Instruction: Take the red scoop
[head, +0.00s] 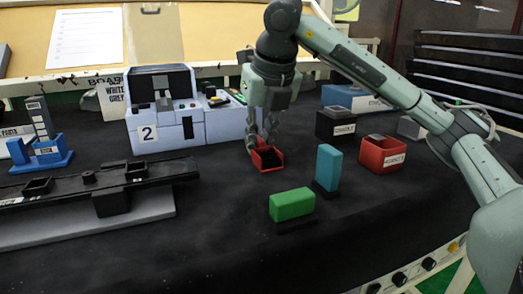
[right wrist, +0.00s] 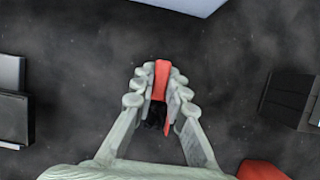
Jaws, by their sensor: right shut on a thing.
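The red scoop (head: 266,159) is a small open tray with a dark inside, near the middle of the black table in the head view. My right gripper (head: 263,145) points down over its back side and is shut on it. I cannot tell whether the scoop touches the table. My left gripper does not show.
A blue-grey machine (head: 188,115) marked 2 stands behind and left of the scoop. A green block (head: 291,204) and a teal block (head: 328,167) stand in front and right. A red bin (head: 381,154) and a black bin (head: 335,124) are further right. A black rail (head: 150,174) lies left.

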